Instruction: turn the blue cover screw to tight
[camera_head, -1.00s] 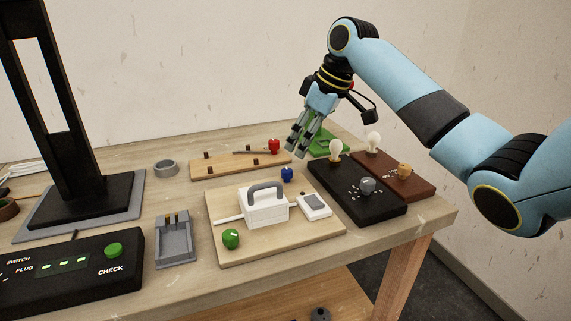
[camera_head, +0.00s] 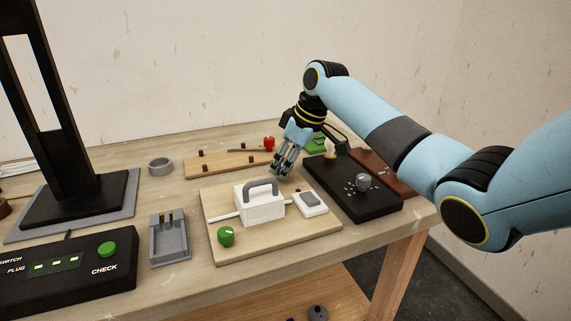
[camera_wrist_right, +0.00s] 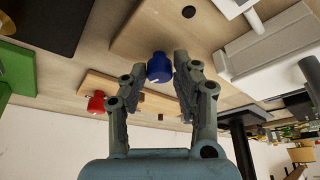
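The blue cover screw (camera_wrist_right: 159,68) shows in the right wrist view as a blue knob with a pale mark. It appears between the two fingertips of my right gripper (camera_wrist_right: 160,72). The fingers are apart, and I cannot tell whether either touches the knob. In the head view my right gripper (camera_head: 280,172) points down at the board's back edge and hides the blue screw. The white cover (camera_head: 259,206) with its grey handle sits on the wooden board (camera_head: 270,246). A green knob (camera_head: 226,236) stands at the board's front left. My left gripper is out of view.
A black plate (camera_head: 350,200) with a grey knob and a bulb lies right of the board. A red knob (camera_head: 269,143) stands on a wooden strip behind. A grey holder (camera_head: 169,240) and the black check box (camera_head: 70,265) are at the left.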

